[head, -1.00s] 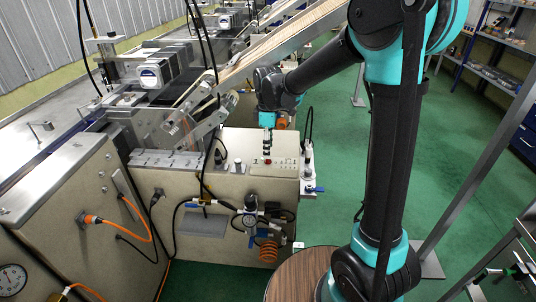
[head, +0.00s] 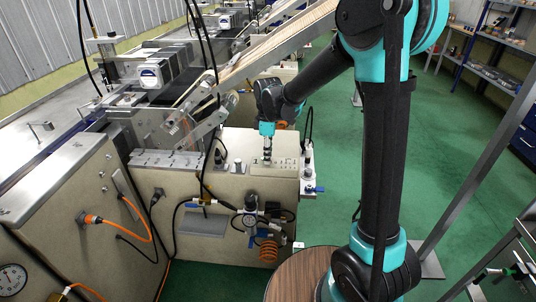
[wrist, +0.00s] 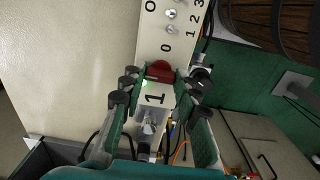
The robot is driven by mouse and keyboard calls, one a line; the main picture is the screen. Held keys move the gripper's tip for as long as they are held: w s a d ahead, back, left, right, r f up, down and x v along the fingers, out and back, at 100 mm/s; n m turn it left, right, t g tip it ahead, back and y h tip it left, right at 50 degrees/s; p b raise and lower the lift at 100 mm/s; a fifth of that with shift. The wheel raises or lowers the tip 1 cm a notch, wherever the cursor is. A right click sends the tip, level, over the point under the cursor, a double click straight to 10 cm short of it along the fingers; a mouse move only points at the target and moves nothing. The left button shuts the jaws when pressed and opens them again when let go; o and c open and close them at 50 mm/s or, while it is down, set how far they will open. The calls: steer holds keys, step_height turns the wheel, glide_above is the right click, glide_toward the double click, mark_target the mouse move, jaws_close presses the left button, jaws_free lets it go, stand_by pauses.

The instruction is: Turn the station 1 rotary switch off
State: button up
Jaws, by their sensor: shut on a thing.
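The station 1 rotary switch is a red knob (wrist: 159,71) on the pale control panel (wrist: 172,45) in the wrist view. My gripper (wrist: 163,79) has its two fingers on either side of this knob and is shut on it. A large black "1" is printed beside the knob, towards my palm, and a small green light glows near the left finger. In the head view my gripper (head: 267,160) points straight down at the panel on top of the beige cabinet (head: 230,182). The knob is hidden behind the fingers there.
Small metal toggle switches (wrist: 170,15) with printed digits stand on the panel beyond the knob. A metal switch (wrist: 149,128) lies between the fingers nearer my palm. A sloping conveyor (head: 285,40) rises behind my gripper. Black cables (head: 207,75) hang left of it.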

steer(key=shift+m, duration=0.4)
steer(key=shift+c, duration=0.4)
steer(key=m, duration=0.7)
steer(key=shift+m, duration=0.3)
steer(key=m, duration=0.4)
steer(key=shift+m, duration=2.2)
steer(key=o, duration=1.2)
steer(key=shift+c, duration=0.2)
